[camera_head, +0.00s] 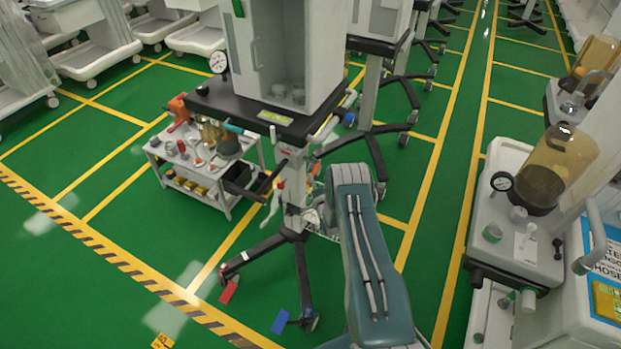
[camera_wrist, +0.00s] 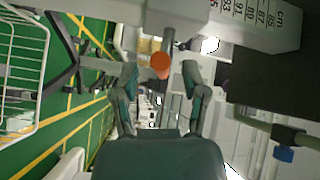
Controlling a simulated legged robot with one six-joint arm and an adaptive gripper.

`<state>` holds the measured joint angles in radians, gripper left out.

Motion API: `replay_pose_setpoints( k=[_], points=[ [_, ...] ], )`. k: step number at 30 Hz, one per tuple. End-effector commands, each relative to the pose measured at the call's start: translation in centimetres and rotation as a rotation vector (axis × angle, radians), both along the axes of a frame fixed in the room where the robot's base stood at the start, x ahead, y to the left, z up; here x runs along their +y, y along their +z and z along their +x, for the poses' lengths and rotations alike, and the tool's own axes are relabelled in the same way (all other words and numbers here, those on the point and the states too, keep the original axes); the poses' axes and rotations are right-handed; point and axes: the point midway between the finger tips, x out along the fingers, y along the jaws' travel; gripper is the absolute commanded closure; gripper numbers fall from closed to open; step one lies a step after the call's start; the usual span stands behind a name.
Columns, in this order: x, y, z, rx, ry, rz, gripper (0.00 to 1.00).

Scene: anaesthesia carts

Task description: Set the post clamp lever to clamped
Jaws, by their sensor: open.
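In the wrist view my gripper (camera_wrist: 159,84) is open, its two dark fingers spread apart. An orange-red round knob (camera_wrist: 160,65) on a dark stem shows between the fingertips; it looks like the end of the clamp lever. I cannot tell how far in front of the fingers it is, and no contact shows. The pale post (camera_wrist: 255,20) with its centimetre scale lies across the top right. In the head view the cart's post (camera_head: 293,182) stands under the dark worktop, with small red parts beside it. My arm hides most of my gripper there. The lever's setting cannot be read.
The cart's dark worktop (camera_head: 258,117) overhangs the post and carries a white cabinet (camera_head: 280,50). Dark legs spread below over red and blue pedals (camera_head: 280,321). A small loaded trolley (camera_head: 205,165) stands left behind. Another cart (camera_head: 515,240) is at right. Green floor lies open at left.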

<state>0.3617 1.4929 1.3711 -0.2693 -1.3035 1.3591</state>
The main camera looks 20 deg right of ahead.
Motion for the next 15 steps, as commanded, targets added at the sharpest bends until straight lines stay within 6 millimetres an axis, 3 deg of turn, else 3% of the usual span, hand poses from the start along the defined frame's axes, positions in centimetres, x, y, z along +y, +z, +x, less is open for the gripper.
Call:
replay_pose_setpoints(
  k=[6, 15],
  points=[
    [-0.2, -0.1, 1.8, 0.0, 0.0, -0.001, 0.43],
    [-0.2, 0.0, 2.1, 0.001, 0.0, 0.0, 0.43]
  ],
)
